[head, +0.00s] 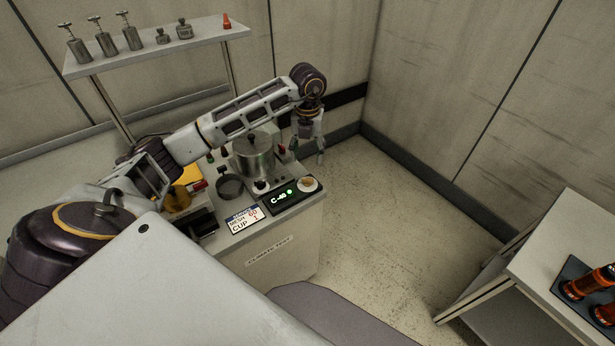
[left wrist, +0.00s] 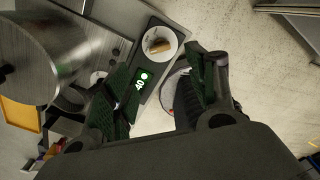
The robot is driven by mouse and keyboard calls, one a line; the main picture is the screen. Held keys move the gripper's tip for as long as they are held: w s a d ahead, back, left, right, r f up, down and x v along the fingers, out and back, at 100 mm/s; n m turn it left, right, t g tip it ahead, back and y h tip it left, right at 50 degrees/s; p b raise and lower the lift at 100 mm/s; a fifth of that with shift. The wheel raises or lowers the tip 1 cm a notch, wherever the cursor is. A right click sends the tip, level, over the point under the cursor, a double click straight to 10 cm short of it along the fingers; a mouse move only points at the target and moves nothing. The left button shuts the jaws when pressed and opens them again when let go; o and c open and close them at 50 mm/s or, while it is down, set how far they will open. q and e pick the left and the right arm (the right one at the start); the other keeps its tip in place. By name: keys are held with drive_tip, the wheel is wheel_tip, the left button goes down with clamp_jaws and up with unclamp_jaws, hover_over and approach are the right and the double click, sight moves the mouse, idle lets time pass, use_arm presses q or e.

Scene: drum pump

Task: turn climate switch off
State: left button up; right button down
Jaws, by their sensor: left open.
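The climate switch (head: 307,184) is a round white dial with a brass-coloured bar knob, at the right corner of the climate test bench (head: 285,240). It also shows in the left wrist view (left wrist: 159,46), near the top centre. My left gripper (head: 307,154) is open and empty, pointing down above the bench's far right side, behind the dial. In the left wrist view its fingers (left wrist: 168,66) are spread below the dial, apart from it. My right gripper is in neither view.
A steel pot (head: 253,157) stands on the bench, left of my left gripper. A label card (head: 245,219) and a small dark cup (head: 230,187) are also there. A shelf (head: 150,48) with metal parts is behind. A side table (head: 570,230) stands at right; floor between is clear.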

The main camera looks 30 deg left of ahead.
sight(307, 178)
use_arm(q)
wheel_tip(307, 178, down, 11)
drive_tip(key=shift+f+p, duration=0.2)
drive_tip(key=shift+p, duration=0.45)
drive_tip(key=c, duration=1)
